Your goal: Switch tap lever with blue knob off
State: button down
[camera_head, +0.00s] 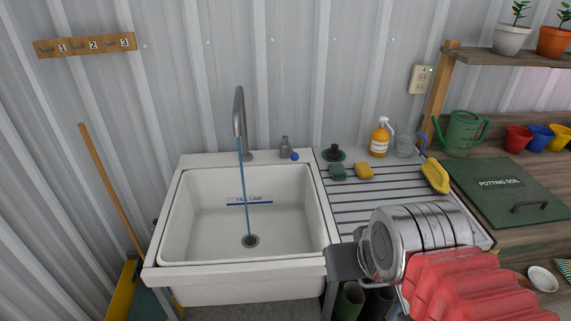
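The tap lever is a small grey fitting (285,147) on the back ledge of the white sink (165,273), right of the tall spout (239,110). Its round blue knob (295,156) sits low at its front right. A thin blue stream of water (243,185) runs from the spout down to the drain (250,241). Silver and red ribbed parts, likely my arm, fill the lower right, well apart from the knob. A dark grey part at their left end may belong to my gripper; its fingers cannot be made out, so I cannot tell its state.
The drainboard holds a green plunger-like item (334,153), a green sponge (337,171), a yellow sponge (364,170), an orange soap bottle (380,139), a clear jar (405,143) and a yellow brush (435,176). The space above the basin is clear except for the spout and water.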

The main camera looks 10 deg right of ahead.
aim_at(294, 156)
jog(key=u, duration=1.7)
jog(key=k, duration=0.65)
jog(key=z, duration=0.35)
jog(key=i, duration=1)
jog(key=z, duration=0.05)
